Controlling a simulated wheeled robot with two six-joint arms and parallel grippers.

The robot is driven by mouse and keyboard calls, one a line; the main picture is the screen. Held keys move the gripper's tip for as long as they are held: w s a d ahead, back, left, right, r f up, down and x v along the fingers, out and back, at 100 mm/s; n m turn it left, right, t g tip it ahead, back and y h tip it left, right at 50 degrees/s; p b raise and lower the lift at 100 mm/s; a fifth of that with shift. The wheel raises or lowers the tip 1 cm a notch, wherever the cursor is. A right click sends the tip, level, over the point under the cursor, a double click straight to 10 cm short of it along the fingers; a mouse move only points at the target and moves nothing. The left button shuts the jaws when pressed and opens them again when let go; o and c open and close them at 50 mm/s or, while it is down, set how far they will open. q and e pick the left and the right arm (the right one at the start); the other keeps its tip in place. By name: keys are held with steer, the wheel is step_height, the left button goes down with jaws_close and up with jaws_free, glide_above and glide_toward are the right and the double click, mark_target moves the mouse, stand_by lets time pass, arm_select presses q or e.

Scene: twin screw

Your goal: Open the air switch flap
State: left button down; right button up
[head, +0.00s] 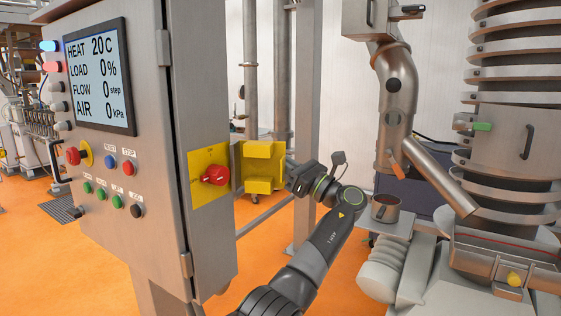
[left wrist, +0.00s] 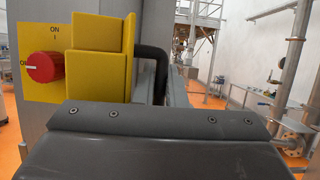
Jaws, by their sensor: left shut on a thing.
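The yellow air switch flap (head: 262,151) stands out sideways from the right edge of the grey control cabinet's side face, swung clear of the switch. The red rotary switch knob (head: 215,175) is uncovered on its yellow plate (head: 196,160). My left gripper (head: 287,178) is at the flap's right side, shut on it; its fingertips are small and partly hidden in the head view. In the left wrist view, the flap (left wrist: 100,72) is just beyond the dark gripper body, with the red knob (left wrist: 44,67) to its left. My right gripper is not in view.
The cabinet (head: 150,180) carries a display (head: 99,73) and several buttons. A metal post (head: 305,120) stands close behind my left gripper. To the right are a metal cup (head: 385,208), a slanted pipe and a large ribbed column. Orange floor lies open below.

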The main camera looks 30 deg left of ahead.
arm_select(q)
steer(key=c, duration=1.8)
jaws_free()
steer(key=shift+f, duration=0.1)
steer(key=b+v, duration=0.6)
steer(key=v, duration=1.1)
steer(key=shift+d+f, duration=0.1)
steer(key=shift+d, duration=0.05)
